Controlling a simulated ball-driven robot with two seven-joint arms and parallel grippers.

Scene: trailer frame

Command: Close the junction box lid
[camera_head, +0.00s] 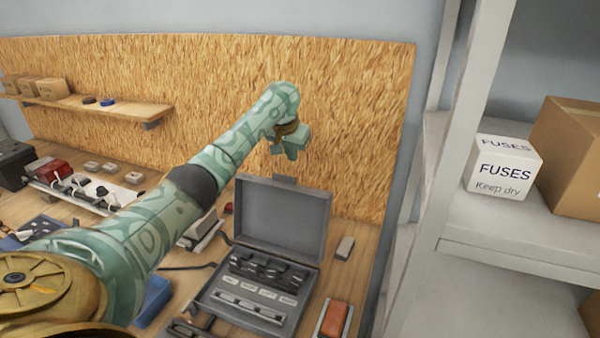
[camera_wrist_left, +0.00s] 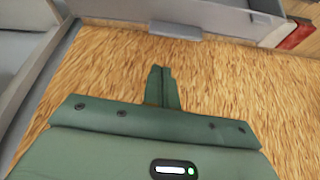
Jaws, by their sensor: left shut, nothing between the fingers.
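The grey junction box (camera_head: 250,300) stands on the wooden bench in the head view, with switches and labelled terminals inside. Its lid (camera_head: 283,216) is open and stands up at the back, with a small tab (camera_head: 285,180) on its top edge. My left gripper (camera_head: 293,152) is above and behind the lid's top edge, near the chipboard panel, apart from the lid as far as I can tell. In the left wrist view the gripper (camera_wrist_left: 162,88) has its fingers together with nothing between them. A grey tab (camera_wrist_left: 178,30) shows beyond the fingers there. My right gripper is not in view.
The chipboard panel (camera_head: 350,110) rises behind the bench. A grey metal shelf (camera_head: 520,235) stands at the right with a white FUSES box (camera_head: 503,168) and a cardboard box (camera_head: 572,155). A red-brown block (camera_head: 335,318) lies right of the junction box.

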